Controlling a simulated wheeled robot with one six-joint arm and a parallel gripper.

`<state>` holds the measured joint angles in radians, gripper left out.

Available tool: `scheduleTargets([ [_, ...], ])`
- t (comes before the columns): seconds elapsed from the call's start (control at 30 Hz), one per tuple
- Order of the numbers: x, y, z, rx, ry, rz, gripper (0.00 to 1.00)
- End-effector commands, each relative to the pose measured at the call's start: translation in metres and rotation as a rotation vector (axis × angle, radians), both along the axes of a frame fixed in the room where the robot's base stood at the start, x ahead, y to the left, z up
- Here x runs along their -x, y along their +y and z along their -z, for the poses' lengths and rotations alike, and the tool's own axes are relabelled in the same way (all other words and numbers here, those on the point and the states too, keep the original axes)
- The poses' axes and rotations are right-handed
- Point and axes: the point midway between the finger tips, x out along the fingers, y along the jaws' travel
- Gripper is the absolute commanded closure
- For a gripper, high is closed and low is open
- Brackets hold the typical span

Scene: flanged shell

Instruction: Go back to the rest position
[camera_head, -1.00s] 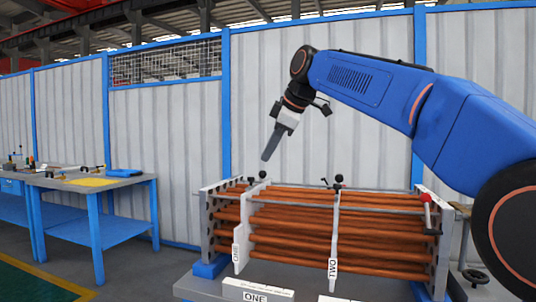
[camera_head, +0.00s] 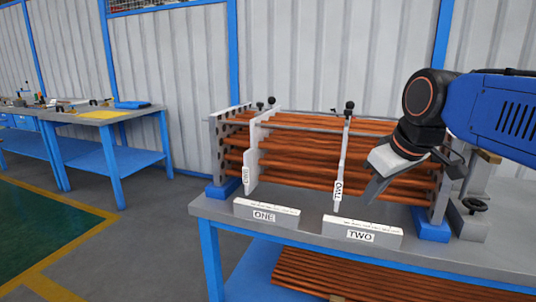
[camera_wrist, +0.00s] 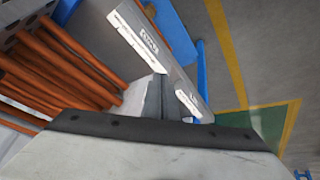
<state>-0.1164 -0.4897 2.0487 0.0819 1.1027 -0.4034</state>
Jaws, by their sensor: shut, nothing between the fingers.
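My gripper (camera_head: 374,192) is shut and empty. In the head view it points down and to the left, in front of the right part of the copper tube bundle (camera_head: 290,150), to the right of the plate labelled TWO (camera_head: 343,160). In the wrist view the closed fingers (camera_wrist: 172,100) show above the wide grey gripper body, with tubes (camera_wrist: 60,70) to the left. I cannot tell the exact gap between fingers and tubes.
A blue-framed bench (camera_head: 212,240) carries the tube frame and blocks labelled ONE (camera_head: 267,213) and TWO (camera_head: 362,233). More tubes lie on its lower shelf (camera_head: 330,274). Another blue table (camera_head: 85,116) stands at the left. Open floor (camera_head: 150,250) lies between them.

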Motion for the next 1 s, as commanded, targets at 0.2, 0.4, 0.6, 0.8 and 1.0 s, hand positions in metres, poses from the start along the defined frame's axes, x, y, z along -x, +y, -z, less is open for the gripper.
scheduleTargets([
  [0.2,0.075,-0.035,0.091,-0.043,0.046,0.234,1.00],
  [0.4,0.126,-0.054,0.161,-0.073,0.075,0.400,1.00],
  [0.6,0.148,-0.061,0.191,-0.086,0.085,0.471,1.00],
  [0.8,0.149,-0.061,0.194,-0.088,0.086,0.477,1.00],
  [1.0,0.149,-0.061,0.193,-0.088,0.086,0.476,1.00],
])
